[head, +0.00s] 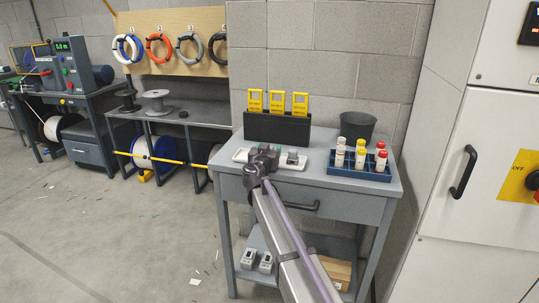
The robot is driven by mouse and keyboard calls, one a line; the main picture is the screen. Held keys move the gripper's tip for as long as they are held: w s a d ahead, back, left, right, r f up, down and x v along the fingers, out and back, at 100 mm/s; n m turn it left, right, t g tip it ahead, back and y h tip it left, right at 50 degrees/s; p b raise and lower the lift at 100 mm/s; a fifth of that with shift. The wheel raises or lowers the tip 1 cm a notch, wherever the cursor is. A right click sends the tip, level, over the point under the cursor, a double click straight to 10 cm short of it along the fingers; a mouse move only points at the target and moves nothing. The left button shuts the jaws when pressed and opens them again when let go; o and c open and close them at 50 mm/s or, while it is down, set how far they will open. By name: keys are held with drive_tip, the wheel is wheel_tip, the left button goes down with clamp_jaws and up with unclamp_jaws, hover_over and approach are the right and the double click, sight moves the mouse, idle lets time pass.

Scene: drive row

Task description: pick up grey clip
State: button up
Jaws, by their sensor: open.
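A small grey piece (292,157), which may be the grey clip, sits at the right end of a shallow white tray (239,156) on the grey table. My gripper (264,149) is over the middle of the tray, just left of this piece. It is seen from behind, so its fingertips and whatever lies beneath them are hidden. The gripper is open, and I see nothing held in it. A small green bit shows by the gripper's right side.
A black holder (277,129) with yellow cards stands behind the tray. A blue rack (342,171) of capped bottles and a dark bin (357,126) stand to the right. The tabletop's front strip is mostly clear. A white cabinet (490,170) stands at far right.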

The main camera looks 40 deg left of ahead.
drive_tip(key=c, duration=1)
drive_tip(key=shift+s+r, duration=0.1)
